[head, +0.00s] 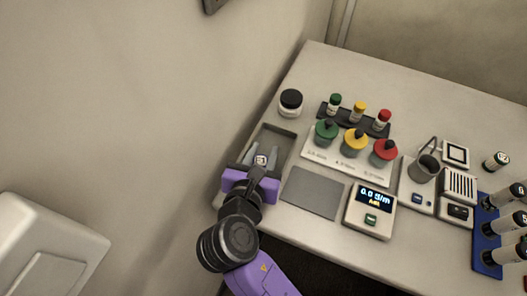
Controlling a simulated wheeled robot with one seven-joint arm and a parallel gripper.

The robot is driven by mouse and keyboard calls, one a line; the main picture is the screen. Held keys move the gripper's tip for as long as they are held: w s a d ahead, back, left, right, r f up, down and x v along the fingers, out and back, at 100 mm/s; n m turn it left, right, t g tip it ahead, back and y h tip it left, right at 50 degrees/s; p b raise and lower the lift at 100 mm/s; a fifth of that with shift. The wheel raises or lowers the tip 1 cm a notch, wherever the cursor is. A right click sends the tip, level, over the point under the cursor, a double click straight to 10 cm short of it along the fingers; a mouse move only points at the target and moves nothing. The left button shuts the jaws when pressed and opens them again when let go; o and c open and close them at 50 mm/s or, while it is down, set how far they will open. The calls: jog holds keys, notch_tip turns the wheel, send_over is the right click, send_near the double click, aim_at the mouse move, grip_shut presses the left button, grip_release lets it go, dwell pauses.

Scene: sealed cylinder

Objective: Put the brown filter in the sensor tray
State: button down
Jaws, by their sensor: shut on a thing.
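A shallow grey-brown open tray (291,140) sits at the left of the table, and I take it for the sensor tray. My gripper (261,157), on the purple and black arm, is over the near part of this tray. Its grey fingers are shut on a small pale piece with a dark square mark (261,160). No brown colour shows clearly on the piece, so I cannot tell if it is the brown filter. My gripper hides the tray's near end, and I cannot tell if the piece touches the tray floor.
A black-lidded jar (291,102) stands behind the tray. Green, yellow and red capped containers (355,141) stand to its right. A grey mat (313,193) and a display meter (370,210) lie nearer. A blue rack (487,236) is far right. A wall runs along the left.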

jog(key=c, duration=1.3)
grip_release()
jog(key=shift+f, duration=0.1)
jog(key=v, duration=1.2)
jog(key=shift+r, duration=0.2)
